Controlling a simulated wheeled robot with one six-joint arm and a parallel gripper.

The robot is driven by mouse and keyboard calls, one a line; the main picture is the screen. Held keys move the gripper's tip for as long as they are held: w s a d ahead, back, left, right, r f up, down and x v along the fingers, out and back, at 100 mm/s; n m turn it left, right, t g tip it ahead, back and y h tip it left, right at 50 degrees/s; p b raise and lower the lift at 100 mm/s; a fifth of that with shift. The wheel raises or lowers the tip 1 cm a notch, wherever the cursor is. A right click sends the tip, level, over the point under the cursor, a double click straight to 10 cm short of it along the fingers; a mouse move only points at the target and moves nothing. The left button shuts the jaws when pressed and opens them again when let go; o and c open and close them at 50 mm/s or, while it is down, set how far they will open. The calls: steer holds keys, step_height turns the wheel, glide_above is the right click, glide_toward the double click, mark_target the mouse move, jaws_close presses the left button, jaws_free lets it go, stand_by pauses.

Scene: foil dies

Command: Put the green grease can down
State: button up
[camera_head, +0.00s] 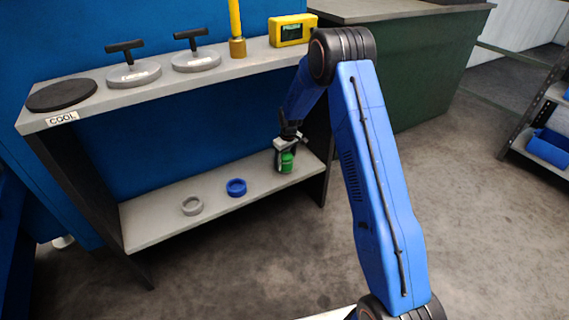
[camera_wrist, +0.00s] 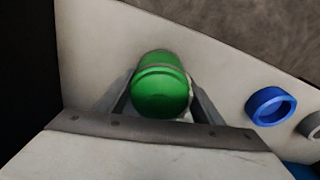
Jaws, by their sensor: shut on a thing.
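The green grease can (camera_head: 287,162) is at the right end of the lower shelf (camera_head: 150,222) in the head view. My gripper (camera_head: 285,152) is around it from above, with my arm reaching down from the upper right. In the wrist view the green can (camera_wrist: 161,90) sits between the two fingers of my gripper (camera_wrist: 160,104), which are shut on it. The can looks upright over the pale shelf board. I cannot tell whether its base touches the board.
A blue ring (camera_head: 236,187) and a grey ring (camera_head: 192,205) lie on the lower shelf, left of the can. The upper shelf (camera_head: 90,112) above holds a black disc (camera_head: 62,95), two T-handled discs, a yellow post and a yellow device (camera_head: 292,30). A dark side panel stands close right.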

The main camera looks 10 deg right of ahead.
steer(key=shift+f, duration=0.5)
steer(key=shift+f, duration=0.1)
steer(key=o, duration=1.4)
steer(key=r, duration=0.4)
steer(key=s+r, duration=0.1)
steer(key=r, duration=0.7)
steer(key=shift+s+d, duration=0.15)
steer(key=shift+d, duration=0.25)
